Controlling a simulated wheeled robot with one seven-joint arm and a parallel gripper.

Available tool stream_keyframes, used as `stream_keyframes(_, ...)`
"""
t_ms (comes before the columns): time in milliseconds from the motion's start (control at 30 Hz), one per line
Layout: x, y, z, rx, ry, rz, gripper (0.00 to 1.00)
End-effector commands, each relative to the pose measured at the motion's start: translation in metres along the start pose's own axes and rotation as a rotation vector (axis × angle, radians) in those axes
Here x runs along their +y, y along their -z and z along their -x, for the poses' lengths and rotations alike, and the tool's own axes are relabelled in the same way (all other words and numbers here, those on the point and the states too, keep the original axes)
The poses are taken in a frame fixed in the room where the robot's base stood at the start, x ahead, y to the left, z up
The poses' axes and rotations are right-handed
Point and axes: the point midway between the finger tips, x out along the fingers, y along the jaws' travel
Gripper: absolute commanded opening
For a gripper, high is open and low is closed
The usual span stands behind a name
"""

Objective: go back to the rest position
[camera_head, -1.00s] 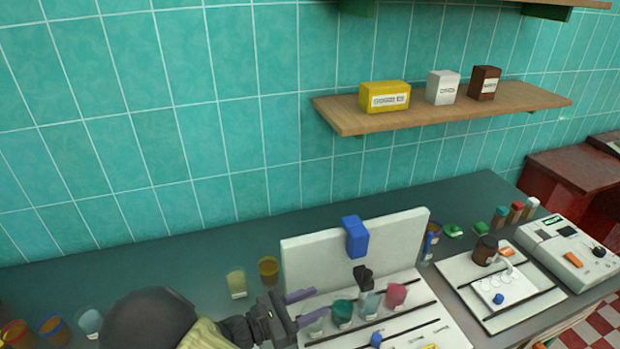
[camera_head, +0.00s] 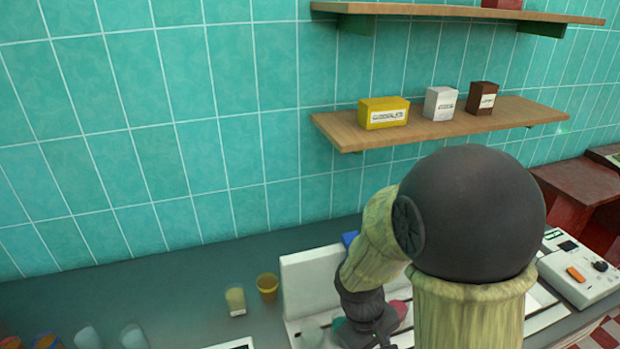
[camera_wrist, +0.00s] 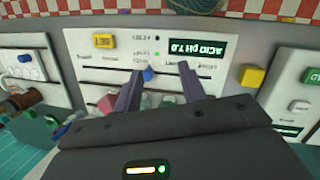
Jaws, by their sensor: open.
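My gripper (camera_wrist: 158,72) is open, with its two purple fingers apart and nothing between them in the wrist view. The fingers point towards a white panel (camera_wrist: 112,58) with slots, a blue knob (camera_wrist: 148,75) and a display reading "ACID pH 7.0" (camera_wrist: 197,48), seen upside down. In the head view my arm rises in front of the white stand (camera_head: 300,285) and hides much of it. The fingers cannot be made out there. A pink cup (camera_wrist: 106,103) shows beside the left finger in the wrist view.
A yellow cup (camera_head: 267,287) and a pale cup (camera_head: 236,301) stand left of the stand on the grey counter (camera_head: 150,295). A white instrument (camera_head: 583,275) stands at the right. A wooden shelf (camera_head: 540,112) with several boxes is on the tiled wall above.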

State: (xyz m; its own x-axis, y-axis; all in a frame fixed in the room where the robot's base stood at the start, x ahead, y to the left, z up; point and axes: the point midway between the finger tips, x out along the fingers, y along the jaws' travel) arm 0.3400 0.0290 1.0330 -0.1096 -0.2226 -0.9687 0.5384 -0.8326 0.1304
Motion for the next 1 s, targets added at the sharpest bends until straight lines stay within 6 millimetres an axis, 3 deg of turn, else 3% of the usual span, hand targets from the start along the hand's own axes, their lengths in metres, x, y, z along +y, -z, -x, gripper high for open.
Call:
stream_keyframes(200,0.021,-0.012,0.026,0.262,0.098,-0.378,0.41)
stream_keyframes(367,0.033,-0.018,0.039,0.378,0.120,-0.551,0.41)
stream_keyframes(1000,0.034,-0.018,0.040,0.396,0.124,-0.579,0.41)
